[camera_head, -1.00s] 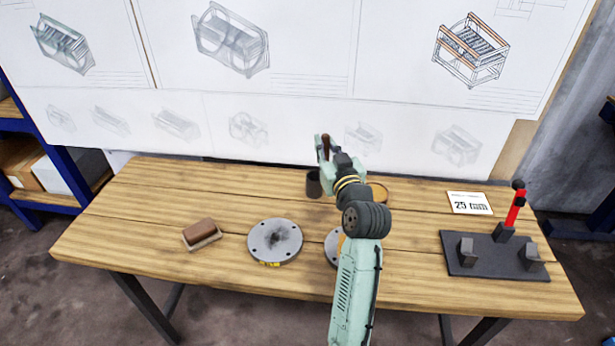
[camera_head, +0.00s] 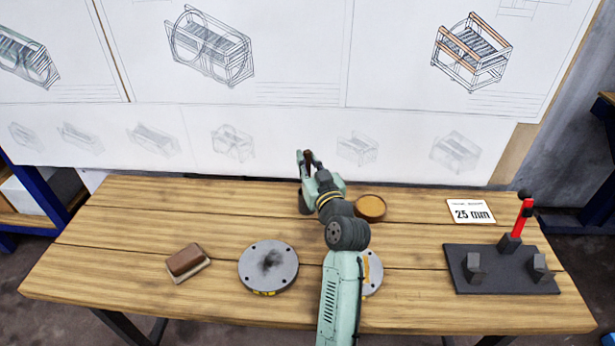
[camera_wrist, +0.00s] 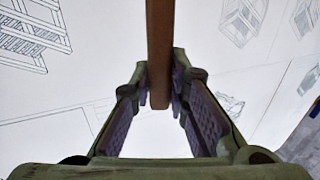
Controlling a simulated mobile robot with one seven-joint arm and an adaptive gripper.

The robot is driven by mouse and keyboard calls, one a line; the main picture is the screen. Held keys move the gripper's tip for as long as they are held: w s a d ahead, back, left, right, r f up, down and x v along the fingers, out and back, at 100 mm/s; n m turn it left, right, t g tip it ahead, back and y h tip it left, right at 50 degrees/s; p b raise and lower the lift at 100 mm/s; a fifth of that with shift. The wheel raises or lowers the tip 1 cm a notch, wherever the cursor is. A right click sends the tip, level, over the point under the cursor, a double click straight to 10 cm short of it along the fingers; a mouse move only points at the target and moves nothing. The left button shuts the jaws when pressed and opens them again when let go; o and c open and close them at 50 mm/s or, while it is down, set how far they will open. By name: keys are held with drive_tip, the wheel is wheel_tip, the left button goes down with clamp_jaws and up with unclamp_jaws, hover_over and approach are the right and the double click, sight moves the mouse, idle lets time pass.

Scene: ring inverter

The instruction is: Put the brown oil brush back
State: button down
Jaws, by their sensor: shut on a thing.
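My gripper (camera_head: 309,160) is shut on the brown oil brush (camera_head: 308,157) above the back of the bench. In the wrist view the brush's brown handle (camera_wrist: 160,45) stands between the fingertips (camera_wrist: 161,88); its bristle end cannot be made out. A dark cup (camera_head: 304,204) stands on the bench below my gripper and is partly hidden by it. Whether the brush's lower end is inside the cup or above it cannot be told.
A round amber dish (camera_head: 370,208) is right of my wrist. A brown block brush (camera_head: 187,261) and a grey disc (camera_head: 268,267) lie left of my arm; another disc (camera_head: 374,272) is partly behind it. A black stand (camera_head: 500,268) and a "25 mm" card (camera_head: 471,211) are at right.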

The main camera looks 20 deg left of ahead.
drive_tip(key=shift+f+b, duration=0.9)
drive_tip(key=shift+f, duration=1.05)
drive_tip(key=shift+f, duration=0.2)
drive_tip(key=c, duration=1.6)
unclamp_jaws()
drive_tip(key=shift+o, duration=0.2)
